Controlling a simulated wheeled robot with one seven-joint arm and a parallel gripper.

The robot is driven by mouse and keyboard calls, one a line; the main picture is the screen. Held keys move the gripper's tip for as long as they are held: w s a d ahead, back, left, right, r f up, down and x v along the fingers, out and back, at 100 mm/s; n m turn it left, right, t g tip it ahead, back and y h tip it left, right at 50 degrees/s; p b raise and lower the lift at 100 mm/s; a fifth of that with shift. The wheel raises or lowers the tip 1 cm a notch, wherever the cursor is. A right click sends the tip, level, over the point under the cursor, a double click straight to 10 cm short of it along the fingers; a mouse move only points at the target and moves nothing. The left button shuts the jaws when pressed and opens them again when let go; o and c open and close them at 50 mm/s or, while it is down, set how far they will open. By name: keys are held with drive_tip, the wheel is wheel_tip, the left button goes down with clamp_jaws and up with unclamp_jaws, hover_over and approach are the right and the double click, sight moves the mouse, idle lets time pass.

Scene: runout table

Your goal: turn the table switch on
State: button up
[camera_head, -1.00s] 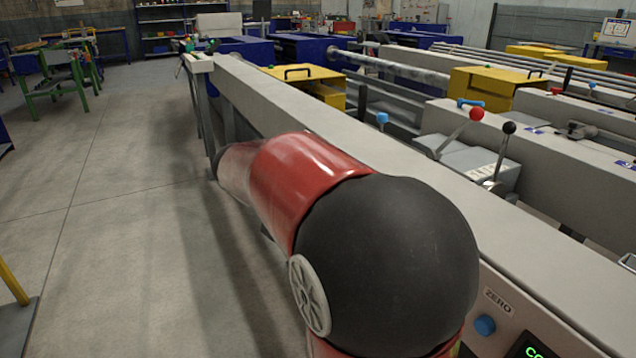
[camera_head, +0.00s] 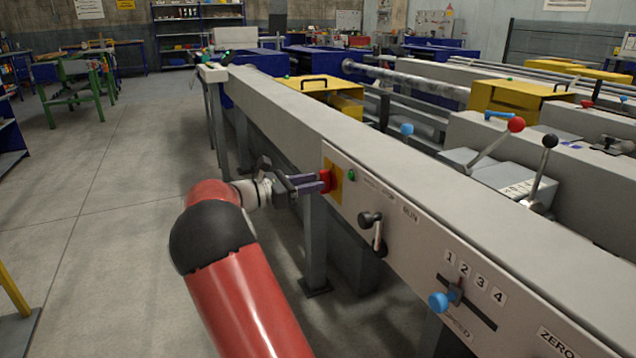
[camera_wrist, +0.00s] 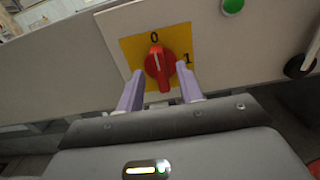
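The table switch is a red rotary knob (camera_wrist: 158,65) on a yellow plate (camera_wrist: 128,46) marked 0 and 1. Its white line points up at the 0. In the head view the knob (camera_head: 326,181) is on the front face of the long grey table rail. My gripper (camera_head: 318,182) is right in front of it. In the wrist view my gripper (camera_wrist: 160,72) is open, with one purple finger on the left of the knob and one on the right. A small gap shows between each fingertip and the knob.
A green button (camera_wrist: 232,5) is right of the plate. Further along the panel are a black-handled lever (camera_head: 373,228) and a blue-knobbed slider (camera_head: 440,301) by the numbers 1 to 4. Red- and black-balled levers (camera_head: 515,125) stand behind the rail. Open floor (camera_head: 110,230) lies to the left.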

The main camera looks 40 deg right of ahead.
sight(326, 181)
drive_tip(key=shift+x, duration=1.2)
clamp_jaws()
